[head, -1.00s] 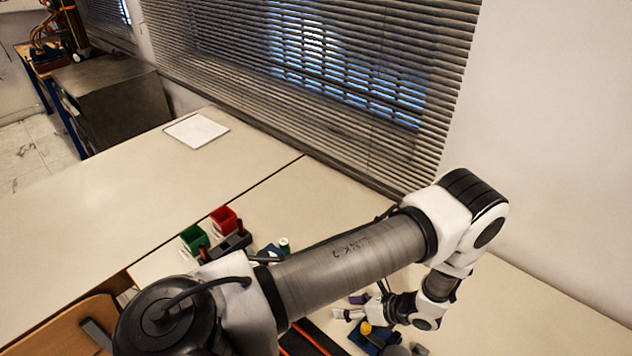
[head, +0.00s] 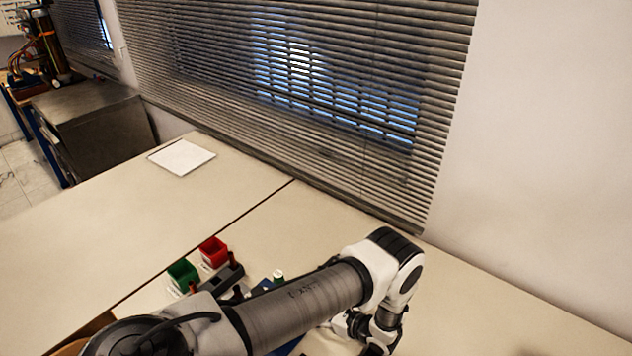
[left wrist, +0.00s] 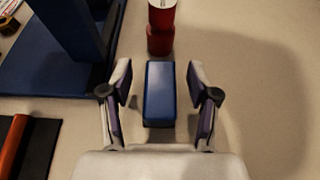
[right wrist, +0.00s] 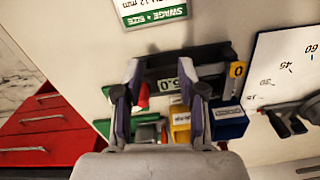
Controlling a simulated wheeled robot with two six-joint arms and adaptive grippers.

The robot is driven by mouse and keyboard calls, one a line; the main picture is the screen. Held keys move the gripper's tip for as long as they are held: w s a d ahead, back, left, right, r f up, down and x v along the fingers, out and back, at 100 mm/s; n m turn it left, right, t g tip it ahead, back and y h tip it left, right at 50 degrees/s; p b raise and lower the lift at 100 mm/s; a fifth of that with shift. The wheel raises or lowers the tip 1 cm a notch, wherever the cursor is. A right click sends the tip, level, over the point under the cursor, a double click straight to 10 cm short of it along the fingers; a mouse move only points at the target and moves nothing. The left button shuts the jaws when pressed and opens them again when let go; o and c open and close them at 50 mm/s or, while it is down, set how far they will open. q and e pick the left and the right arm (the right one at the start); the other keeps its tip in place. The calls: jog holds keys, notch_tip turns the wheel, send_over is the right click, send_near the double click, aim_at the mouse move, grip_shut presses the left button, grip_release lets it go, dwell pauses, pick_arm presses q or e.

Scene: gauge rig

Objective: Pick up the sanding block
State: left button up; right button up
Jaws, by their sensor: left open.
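The sanding block (left wrist: 159,94) looks like a blue-topped oblong block with a darker lower part, standing on the pale table in the left wrist view. My left gripper (left wrist: 163,85) is open, with one finger on each side of the block and a gap on both sides. In the head view my left arm crosses the bottom, and neither its gripper nor the block can be made out.
A red cylinder (left wrist: 160,38) stands just beyond the block. A blue stand (left wrist: 78,35) is at left, and an orange-handled tool (left wrist: 14,143) lies nearer. Green (head: 183,273) and red (head: 214,251) bins sit on the table. Table right of the block is clear.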

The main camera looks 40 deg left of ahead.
pick_arm(q)
jog(key=shift+x, duration=0.8)
jog(key=shift+w+f, duration=0.1)
jog(key=shift+f, duration=0.05)
jog(key=shift+c, duration=1)
jog(key=shift+d, duration=0.35)
grip_shut()
